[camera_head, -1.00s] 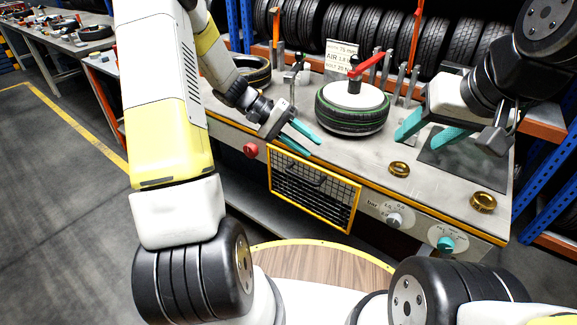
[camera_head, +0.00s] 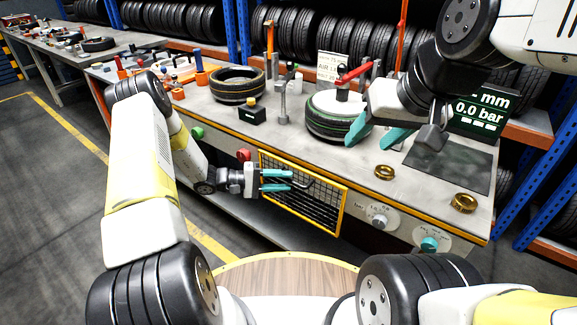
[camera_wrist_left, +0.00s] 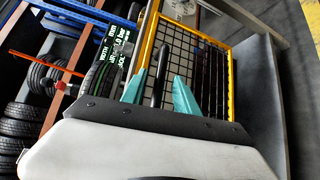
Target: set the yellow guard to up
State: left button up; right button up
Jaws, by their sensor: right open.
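The yellow guard (camera_head: 322,212) is a yellow-framed black mesh panel on the bench's front face, hanging down. It also shows in the left wrist view (camera_wrist_left: 212,72). Its dark bar handle (camera_head: 304,184) stands out near the upper edge. My left gripper (camera_head: 289,181) is in front of the guard, fingers level and apart. In the left wrist view the handle (camera_wrist_left: 160,70) lies between the two teal fingers; I cannot tell whether they touch it. My right gripper (camera_head: 374,135) is open and empty above the bench, just right of the tyre with the green stripe (camera_head: 325,127).
A red button (camera_head: 243,155) and a green button (camera_head: 197,133) are left of the guard. Two knobs (camera_head: 380,222) (camera_head: 429,244) are to its right. Brass rings (camera_head: 385,172) (camera_head: 463,203) lie on the bench top. A metal post (camera_head: 283,103) stands behind the guard.

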pick_arm(q)
jog(key=shift+w+d+f, duration=0.15)
jog(key=shift+w+d, duration=0.05)
jog(key=shift+d, duration=0.9)
jog(key=shift+c, duration=0.5)
grip_shut()
